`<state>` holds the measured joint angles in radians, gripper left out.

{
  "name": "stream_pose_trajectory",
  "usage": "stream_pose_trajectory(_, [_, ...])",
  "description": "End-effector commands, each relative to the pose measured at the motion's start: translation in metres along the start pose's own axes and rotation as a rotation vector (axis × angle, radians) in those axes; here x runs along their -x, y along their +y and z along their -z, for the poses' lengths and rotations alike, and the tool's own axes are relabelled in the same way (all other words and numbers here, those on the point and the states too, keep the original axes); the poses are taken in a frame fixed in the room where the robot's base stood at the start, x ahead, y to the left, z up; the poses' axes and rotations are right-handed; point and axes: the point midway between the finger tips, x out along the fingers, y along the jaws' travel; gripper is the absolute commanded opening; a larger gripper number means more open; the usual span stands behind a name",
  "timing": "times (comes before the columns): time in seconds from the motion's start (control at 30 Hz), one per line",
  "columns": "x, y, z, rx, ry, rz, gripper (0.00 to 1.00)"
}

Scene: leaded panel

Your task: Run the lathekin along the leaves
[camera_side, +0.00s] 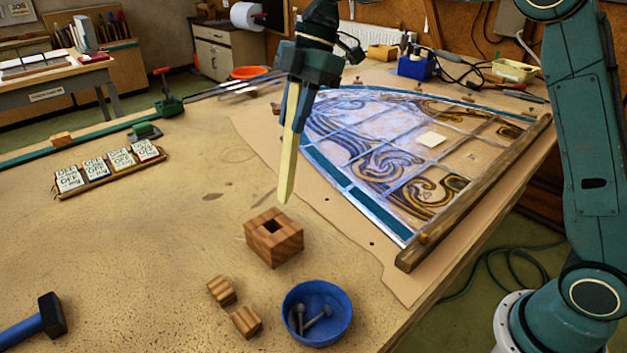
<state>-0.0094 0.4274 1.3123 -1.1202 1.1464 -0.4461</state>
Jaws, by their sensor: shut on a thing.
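My gripper (297,98) is shut on the lathekin (289,160), a pale, flat, pointed stick. The lathekin hangs nearly upright with its tip down, in the air above the wooden block with a square hole (273,243). Its tip appears apart from the block. The leaded panel (400,150) lies to the right on brown paper, with blue and amber swirled glass and grey lead lines. The lathekin is left of the panel in the picture, and I see no contact between them.
A wooden batten (475,195) edges the panel's right side. A blue bowl with nails (317,312), small wood blocks (246,321) and a hammer (50,314) lie in front. A rack of labelled cards (108,170) sits left.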

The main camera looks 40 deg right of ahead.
Motion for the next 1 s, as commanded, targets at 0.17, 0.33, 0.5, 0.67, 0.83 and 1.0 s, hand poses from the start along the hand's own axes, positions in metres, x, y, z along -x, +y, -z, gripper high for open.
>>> stream_pose_trajectory(0.17, [0.012, -0.014, -0.033, -0.031, -0.018, -0.023, 0.00])
stream_pose_trajectory(0.33, [0.021, -0.032, -0.068, -0.059, -0.043, -0.040, 0.00])
stream_pose_trajectory(0.5, [0.026, -0.057, -0.101, -0.085, -0.072, -0.053, 0.00])
stream_pose_trajectory(0.67, [0.028, -0.084, -0.132, -0.111, -0.103, -0.057, 0.00])
stream_pose_trajectory(0.83, [0.027, -0.117, -0.160, -0.135, -0.137, -0.055, 0.00])
stream_pose_trajectory(1.0, [0.024, -0.145, -0.181, -0.152, -0.164, -0.047, 0.00])
